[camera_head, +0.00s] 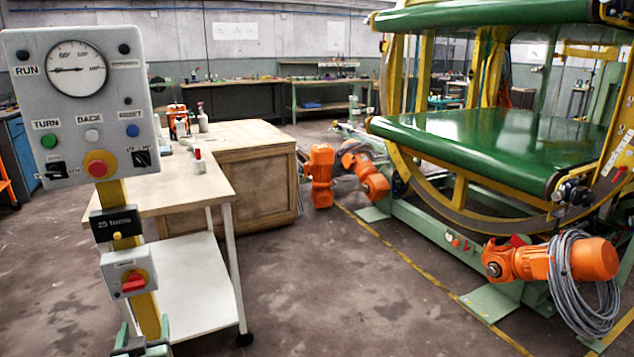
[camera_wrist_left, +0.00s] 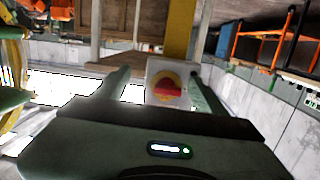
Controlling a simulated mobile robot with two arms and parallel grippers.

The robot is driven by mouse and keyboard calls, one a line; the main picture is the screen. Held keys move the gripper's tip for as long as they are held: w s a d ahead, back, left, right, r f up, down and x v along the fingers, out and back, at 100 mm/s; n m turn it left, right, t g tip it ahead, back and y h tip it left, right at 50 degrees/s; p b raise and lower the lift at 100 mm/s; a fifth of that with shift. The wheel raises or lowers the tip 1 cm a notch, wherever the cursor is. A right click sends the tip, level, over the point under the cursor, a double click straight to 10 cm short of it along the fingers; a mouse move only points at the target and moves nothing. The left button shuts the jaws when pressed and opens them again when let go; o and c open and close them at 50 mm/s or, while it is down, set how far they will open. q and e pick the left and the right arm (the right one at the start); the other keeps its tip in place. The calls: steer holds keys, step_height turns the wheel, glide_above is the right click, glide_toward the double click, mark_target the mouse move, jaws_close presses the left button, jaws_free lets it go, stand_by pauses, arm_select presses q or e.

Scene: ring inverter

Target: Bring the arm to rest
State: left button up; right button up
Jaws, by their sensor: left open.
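My left gripper (camera_head: 144,335) shows at the bottom of the head view, just below a grey switch box with a red rotary handle (camera_head: 134,283) on a yellow post. In the left wrist view, my left gripper (camera_wrist_left: 160,77) has its two green fingers spread apart. The switch box with its red handle on a yellow disc (camera_wrist_left: 167,88) appears between them. The fingers look empty, and I cannot tell whether they touch the box. The rest of the left arm is out of the head view. My right gripper is in neither view.
Above the switch box, the post carries a control panel (camera_head: 82,105) with a gauge, buttons and a red stop. A white-legged table (camera_head: 180,190) stands close behind. A wooden crate (camera_head: 255,187) and the green and yellow ring machine (camera_head: 490,140) stand farther right. Floor (camera_head: 330,290) between is clear.

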arm_select(q)
steer(key=s+d+f+m+g+h, duration=0.25)
steer(key=s+d+f, duration=0.35)
steer(key=s+f, duration=0.3)
steer(key=s+d+f+m+g+h, duration=0.2)
steer(key=s+d+f+g, duration=0.35)
steer(key=f, duration=0.55)
steer(key=s+d+f+m+g+h, duration=0.1)
steer(key=s+d+f+m+h, duration=0.1)
steer(key=s+d+f, duration=0.65)
steer(key=s+d+f+g+h, duration=0.1)
steer(key=s+d+f+g, duration=0.15)
steer(key=s, duration=0.35)
steer(key=s+d+f+g, duration=0.1)
steer(key=s+f, duration=0.3)
steer(key=s, duration=0.3)
steer(key=s+a+f+m+g+p, duration=0.1)
steer(key=s+a+p, duration=0.2)
steer(key=s+p, duration=1.3)
steer(key=shift+s+a, duration=0.15)
steer(key=shift+s, duration=0.25)
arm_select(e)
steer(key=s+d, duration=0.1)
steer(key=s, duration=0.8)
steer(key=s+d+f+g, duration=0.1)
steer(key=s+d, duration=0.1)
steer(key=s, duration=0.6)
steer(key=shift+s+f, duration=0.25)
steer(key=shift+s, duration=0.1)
